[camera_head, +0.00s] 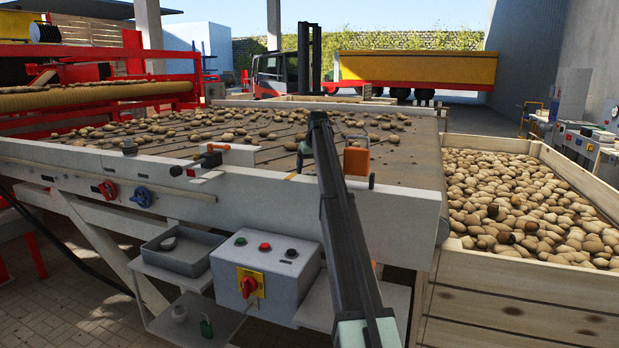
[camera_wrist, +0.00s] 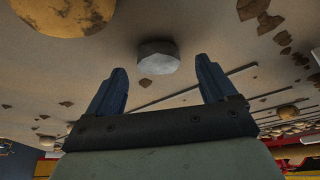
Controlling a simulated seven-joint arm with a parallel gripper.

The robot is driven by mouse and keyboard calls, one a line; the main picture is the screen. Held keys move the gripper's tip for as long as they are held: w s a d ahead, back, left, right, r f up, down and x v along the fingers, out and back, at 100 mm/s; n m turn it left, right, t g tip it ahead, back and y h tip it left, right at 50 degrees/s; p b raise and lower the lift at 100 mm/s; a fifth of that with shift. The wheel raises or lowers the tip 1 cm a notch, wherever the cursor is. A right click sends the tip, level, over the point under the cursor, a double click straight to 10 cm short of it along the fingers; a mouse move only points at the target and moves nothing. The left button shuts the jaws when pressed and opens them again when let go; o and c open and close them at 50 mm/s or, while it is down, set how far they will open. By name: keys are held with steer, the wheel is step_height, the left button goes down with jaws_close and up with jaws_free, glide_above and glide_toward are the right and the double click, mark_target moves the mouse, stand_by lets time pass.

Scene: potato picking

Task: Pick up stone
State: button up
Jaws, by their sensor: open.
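In the wrist view a pale grey, faceted stone (camera_wrist: 158,58) lies on the brown belt (camera_wrist: 195,35). My gripper (camera_wrist: 160,72) is open, with its two dark blue fingers apart and nothing held between them. The stone shows in the gap between the fingertips, a little beyond them; no contact is visible. In the head view my arm reaches over the near side of the conveyor belt (camera_head: 408,160). I cannot pick out the stone there.
A large potato (camera_wrist: 62,12) and dark clods (camera_wrist: 283,38) lie near the stone. Several potatoes (camera_head: 230,137) are spread on the belt. A white side rail (camera_head: 255,192) edges it. A wooden crate (camera_head: 500,285) full of potatoes stands right, a grey control box (camera_head: 265,265) in front.

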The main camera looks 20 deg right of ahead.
steer(key=x, duration=0.2)
steer(key=shift+w+f, duration=0.1)
steer(key=shift+f, duration=0.2)
steer(key=c, duration=1.2)
